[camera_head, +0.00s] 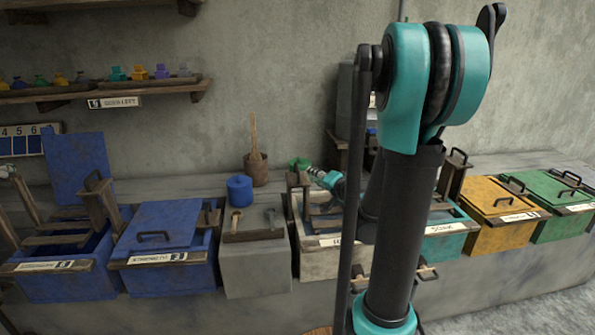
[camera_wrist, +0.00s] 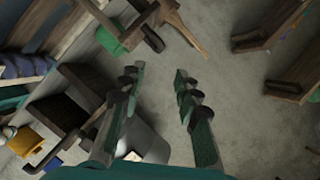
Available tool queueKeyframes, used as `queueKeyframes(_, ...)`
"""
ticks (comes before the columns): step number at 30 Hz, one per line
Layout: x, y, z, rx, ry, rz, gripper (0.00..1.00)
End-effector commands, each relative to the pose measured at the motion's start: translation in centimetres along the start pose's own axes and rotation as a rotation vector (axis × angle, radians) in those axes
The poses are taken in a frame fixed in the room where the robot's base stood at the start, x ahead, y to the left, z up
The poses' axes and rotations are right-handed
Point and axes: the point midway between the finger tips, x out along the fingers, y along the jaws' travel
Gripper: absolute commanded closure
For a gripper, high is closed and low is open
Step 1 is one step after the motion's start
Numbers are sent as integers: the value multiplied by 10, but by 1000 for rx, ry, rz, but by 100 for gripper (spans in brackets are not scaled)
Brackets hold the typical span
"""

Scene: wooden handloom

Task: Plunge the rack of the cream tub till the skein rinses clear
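The cream tub (camera_head: 325,262) stands on the bench near the middle of the head view, partly hidden by my arm. Its wooden rack (camera_head: 325,209) spans the top, with a post at the left. The skein cannot be made out. In the head view, the end of my arm is small, above the back of the tub, beside a green shape (camera_head: 300,163) that is too small to identify. In the wrist view my gripper (camera_wrist: 154,78) is open, with two dark green fingers apart and nothing between them.
Blue tubs (camera_head: 165,240) stand at left, and teal, yellow (camera_head: 500,205) and green (camera_head: 560,200) tubs at right. A grey block (camera_head: 255,268) with tools adjoins the cream tub; a blue jar (camera_head: 239,190) is behind. A shelf (camera_head: 110,92) of small coloured items hangs above.

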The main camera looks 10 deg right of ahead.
Motion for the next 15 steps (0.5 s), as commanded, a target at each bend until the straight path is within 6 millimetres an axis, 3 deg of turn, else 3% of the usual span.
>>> queueKeyframes(15,98,0,1,-1,-3,-1,68)
